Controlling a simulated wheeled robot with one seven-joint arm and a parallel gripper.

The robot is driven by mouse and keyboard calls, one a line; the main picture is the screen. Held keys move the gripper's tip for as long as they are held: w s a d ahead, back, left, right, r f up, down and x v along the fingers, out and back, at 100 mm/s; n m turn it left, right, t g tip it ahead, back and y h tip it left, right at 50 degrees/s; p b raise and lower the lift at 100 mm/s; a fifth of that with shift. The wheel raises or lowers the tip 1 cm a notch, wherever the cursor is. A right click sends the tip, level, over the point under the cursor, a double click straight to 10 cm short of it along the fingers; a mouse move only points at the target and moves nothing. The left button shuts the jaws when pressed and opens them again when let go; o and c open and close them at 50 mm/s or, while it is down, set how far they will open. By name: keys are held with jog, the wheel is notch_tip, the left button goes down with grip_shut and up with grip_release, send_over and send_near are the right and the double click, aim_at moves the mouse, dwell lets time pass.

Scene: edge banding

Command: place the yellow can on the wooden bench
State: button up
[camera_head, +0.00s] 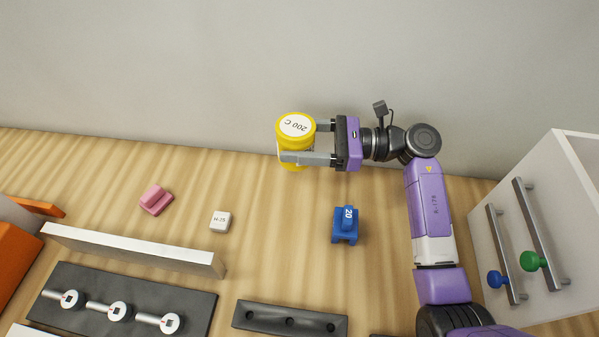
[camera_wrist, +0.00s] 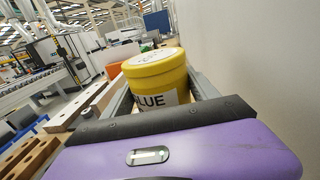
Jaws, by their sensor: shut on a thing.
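The yellow can (camera_head: 295,140) has a white lid label reading "200 C" and is upright near the wall at the back of the wooden bench (camera_head: 270,260). My gripper (camera_head: 308,142) reaches in from the right and is shut on the can, one finger on each side. In the wrist view the can (camera_wrist: 158,80) sits between the fingers, with part of a label reading "LUE" showing. From above, I cannot tell whether the can's base touches the bench or hangs above it.
A blue block marked 20 (camera_head: 345,225), a white cube (camera_head: 220,220) and a pink block (camera_head: 156,200) lie on the bench. A white rail (camera_head: 130,248), dark holders (camera_head: 290,319) and a white drawer cabinet (camera_head: 560,220) stand nearby. Bare wood shows between them.

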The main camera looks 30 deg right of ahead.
notch_tip(320, 180, down, 12)
jog(key=shift+r+p, duration=0.1)
jog(key=shift+p, duration=0.45)
jog(key=shift+f, duration=0.2)
jog(key=o, duration=1.9)
jog(key=shift+r, duration=0.25)
jog(key=b+v, duration=0.2)
jog(key=v, duration=0.4)
jog(key=shift+s+d+f+b, duration=0.1)
jog(key=shift+d+f+b, duration=0.1)
jog(key=shift+b, duration=0.1)
jog(key=shift+s+d+r, duration=0.1)
jog(key=shift+s+d, duration=0.2)
jog(key=shift+d, duration=0.2)
jog(key=shift+a, duration=0.1)
